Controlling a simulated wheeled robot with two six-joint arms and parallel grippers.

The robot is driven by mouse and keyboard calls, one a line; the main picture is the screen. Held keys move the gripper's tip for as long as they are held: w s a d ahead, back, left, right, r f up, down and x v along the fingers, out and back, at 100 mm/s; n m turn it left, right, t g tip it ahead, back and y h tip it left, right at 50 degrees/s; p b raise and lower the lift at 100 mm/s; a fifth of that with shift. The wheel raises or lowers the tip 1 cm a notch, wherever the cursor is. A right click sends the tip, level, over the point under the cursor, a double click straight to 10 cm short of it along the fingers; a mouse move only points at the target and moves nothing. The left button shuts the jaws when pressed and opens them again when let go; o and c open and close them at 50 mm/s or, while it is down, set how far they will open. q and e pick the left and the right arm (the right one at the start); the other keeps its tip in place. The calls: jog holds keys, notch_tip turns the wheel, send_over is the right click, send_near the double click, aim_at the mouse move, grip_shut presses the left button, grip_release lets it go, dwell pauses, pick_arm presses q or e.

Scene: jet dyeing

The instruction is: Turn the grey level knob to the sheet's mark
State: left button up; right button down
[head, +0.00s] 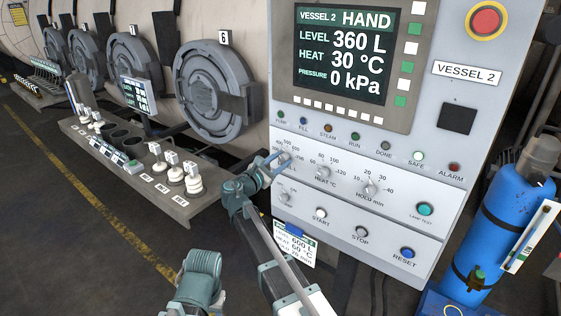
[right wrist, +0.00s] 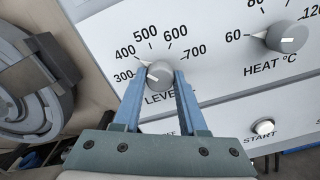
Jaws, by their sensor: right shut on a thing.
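The grey level knob (right wrist: 160,75) is a small round dial on the panel, inside a printed scale from 300 to 700. My right gripper (right wrist: 161,82) is shut on the knob, one blue finger on each side. In the head view the right gripper (head: 282,158) partly hides the knob. The screen (head: 345,52) reads LEVEL 360 L. The sheet (head: 294,243) hangs at the panel's lower left and reads 600 L for level, partly covered. Only a teal part of my left arm shows; its fingers are not visible.
The heat knob (right wrist: 287,37) is just right of the level knob, and the hold knob (head: 370,188) is further right. START (head: 320,213), STOP (head: 361,232) and RESET (head: 407,252) buttons sit below. A blue cylinder (head: 511,215) stands at the right.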

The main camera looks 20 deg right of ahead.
jog(key=shift+m, duration=0.4)
jog(key=m, duration=0.7)
jog(key=shift+m, duration=0.3)
jog(key=m, duration=0.3)
jog(key=shift+m, duration=2.1)
jog(key=shift+c, duration=2.2)
grip_release()
